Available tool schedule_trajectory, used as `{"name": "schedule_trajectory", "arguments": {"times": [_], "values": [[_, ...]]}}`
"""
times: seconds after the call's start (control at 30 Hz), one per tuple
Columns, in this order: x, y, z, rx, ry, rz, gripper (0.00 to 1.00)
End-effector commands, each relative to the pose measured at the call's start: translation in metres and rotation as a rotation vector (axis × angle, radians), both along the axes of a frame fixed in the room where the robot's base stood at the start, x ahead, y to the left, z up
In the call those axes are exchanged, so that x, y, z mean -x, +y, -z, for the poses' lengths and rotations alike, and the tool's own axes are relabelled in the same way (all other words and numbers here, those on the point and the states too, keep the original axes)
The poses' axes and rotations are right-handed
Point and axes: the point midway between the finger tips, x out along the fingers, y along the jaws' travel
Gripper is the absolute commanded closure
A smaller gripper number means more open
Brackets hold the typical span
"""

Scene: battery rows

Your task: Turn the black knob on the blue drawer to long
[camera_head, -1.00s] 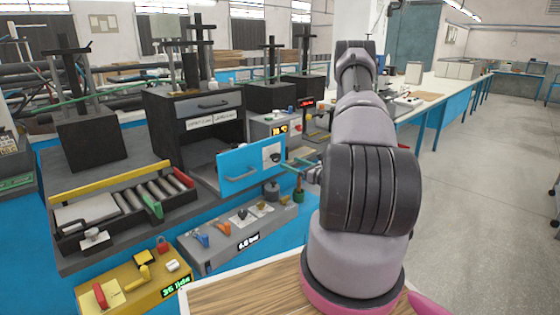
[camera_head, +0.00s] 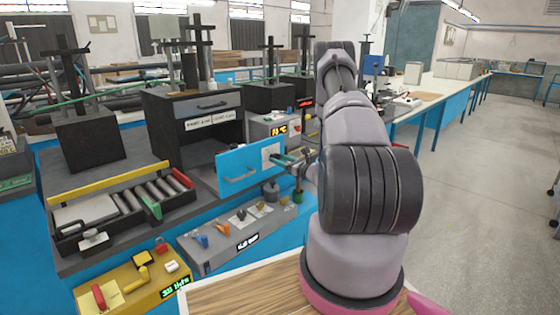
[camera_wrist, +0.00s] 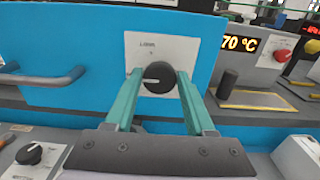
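The blue drawer front (camera_head: 236,172) stands upright in the middle of the head view, with a bar handle on its left. The wrist view shows the blue front (camera_wrist: 70,60) up close. A white label plate (camera_wrist: 190,50) carries the round black knob (camera_wrist: 159,78). The knob's white mark points left; small print sits above it, too small to read surely. My gripper (camera_wrist: 160,75) has its two teal fingers apart, one on each side of the knob. A narrow gap seems to show at each side.
A grey box with a "70 °C" display (camera_wrist: 240,43) is right of the drawer. A second black knob (camera_wrist: 29,153) is on a grey panel at lower left. A grey bar handle (camera_wrist: 45,78) is left of the plate. A yellow box (camera_head: 130,285) stands at front left.

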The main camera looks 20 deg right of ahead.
Motion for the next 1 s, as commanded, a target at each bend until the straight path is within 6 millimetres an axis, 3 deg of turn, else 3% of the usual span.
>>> {"name": "schedule_trajectory", "arguments": {"times": [0.47,1.0], "values": [[0.0003,-0.0015,0.0005,-0.116,0.043,0.001,1.0],[-0.0003,-0.0033,0.0015,-0.574,0.21,0.002,1.0]]}}
